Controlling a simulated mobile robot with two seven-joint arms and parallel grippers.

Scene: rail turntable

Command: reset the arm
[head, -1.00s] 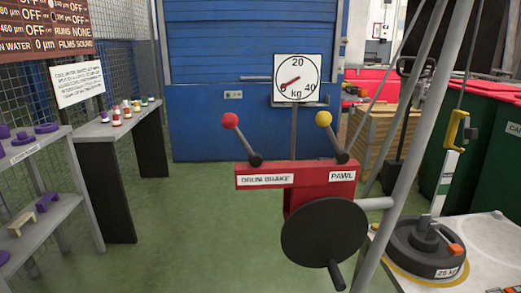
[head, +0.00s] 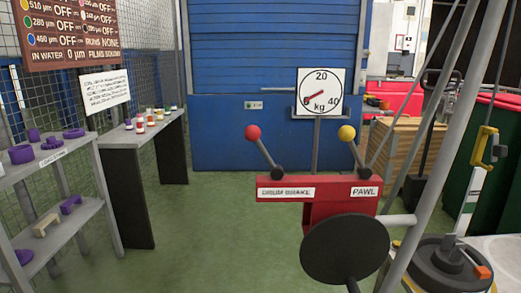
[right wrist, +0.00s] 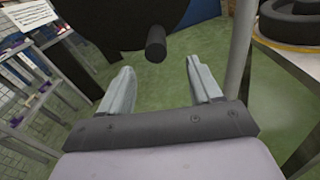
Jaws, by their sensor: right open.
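My right gripper (right wrist: 160,90) shows in the right wrist view, its two pale fingers spread apart with nothing between them. The black crank disc (right wrist: 125,20) and its stub handle (right wrist: 156,44) are just beyond the fingertips, apart from them as far as I can see. In the head view the disc (head: 345,248) sits below a red winch box (head: 320,192) labelled drum brake and pawl. A red-knobbed lever (head: 262,150) and a yellow-knobbed lever (head: 352,150) stand on it. Neither gripper is in the head view.
A dial scale (head: 321,92) stands behind the winch. A grey pole (head: 440,150) slants up at right, beside a round black weight (head: 440,268) and a yellow hook (head: 484,147). Shelves (head: 60,143) and a bench (head: 145,135) line the left. Green floor (head: 220,220) lies clear between.

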